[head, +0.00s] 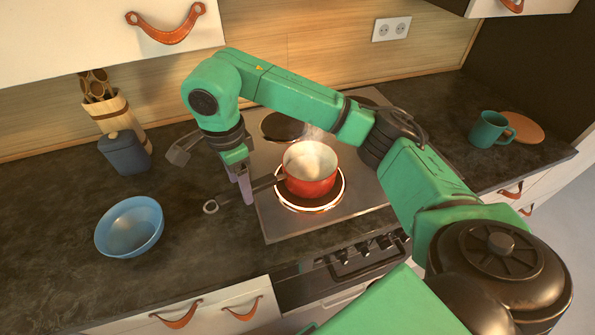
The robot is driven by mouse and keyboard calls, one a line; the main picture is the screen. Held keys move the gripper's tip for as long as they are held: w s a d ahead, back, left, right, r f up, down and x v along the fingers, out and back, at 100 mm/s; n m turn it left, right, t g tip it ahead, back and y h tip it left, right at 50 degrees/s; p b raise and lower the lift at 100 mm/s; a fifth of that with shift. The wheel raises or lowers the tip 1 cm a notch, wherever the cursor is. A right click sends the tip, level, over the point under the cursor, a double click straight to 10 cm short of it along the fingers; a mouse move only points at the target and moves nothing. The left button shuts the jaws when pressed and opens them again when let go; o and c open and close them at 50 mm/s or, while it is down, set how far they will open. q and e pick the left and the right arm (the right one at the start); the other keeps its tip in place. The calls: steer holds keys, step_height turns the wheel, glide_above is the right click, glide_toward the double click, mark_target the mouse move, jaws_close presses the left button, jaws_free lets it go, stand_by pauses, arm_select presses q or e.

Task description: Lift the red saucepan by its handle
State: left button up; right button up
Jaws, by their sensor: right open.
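The red saucepan (311,172) stands on the front burner of the stove, whose ring glows around its base. Steam rises from its pale contents. Its dark handle (262,186) points left over the counter and ends in a ring (210,207). My right gripper (243,187) reaches down from above at the handle, left of the pan body. It is open, with its fingers close to the handle. I cannot tell whether the fingers touch the handle or straddle it. My left gripper is not in view.
A blue bowl (130,228) sits on the counter at left, with a dark blue jar (124,152) and a utensil holder (113,112) behind. A teal mug (490,130) and a round wooden board (524,128) are at right. An empty rear burner (283,126) lies behind the pan.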

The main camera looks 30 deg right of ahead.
step_height(320, 180, down, 5)
steer(key=p, duration=0.3)
steer(key=shift+f, duration=0.55)
jaws_close()
steer(key=shift+r, duration=0.1)
stand_by(0.6)
